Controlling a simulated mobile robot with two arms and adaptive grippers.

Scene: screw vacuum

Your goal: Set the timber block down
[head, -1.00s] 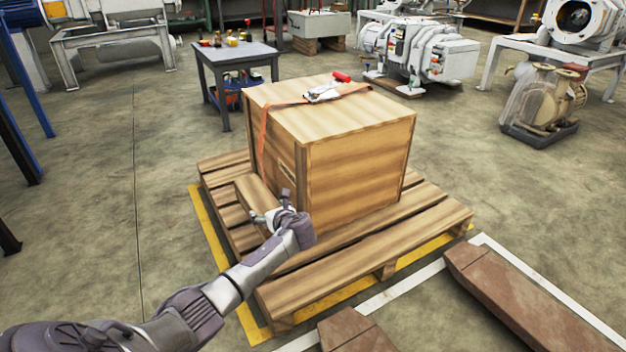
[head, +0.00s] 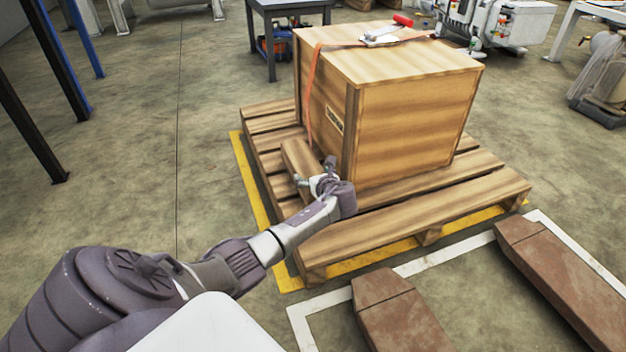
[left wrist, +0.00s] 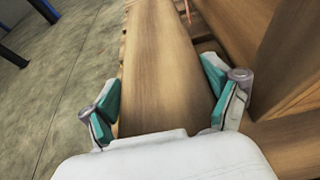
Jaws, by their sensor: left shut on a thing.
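The timber block (head: 298,158) is a long pale-brown wooden piece beside the left face of the wooden crate (head: 412,125), over the left part of the pallet (head: 490,190). My left gripper (head: 315,176) is shut on its near end. In the left wrist view the block (left wrist: 160,65) runs away from me between the teal-padded fingers of the left gripper (left wrist: 162,105). The block's underside is hidden, so I cannot tell whether it touches the pallet. My right gripper is not in view.
An orange strap (head: 311,85) hangs down the crate's left face. A grey worktable (head: 290,8) stands behind the crate. The floor left of the pallet is clear.

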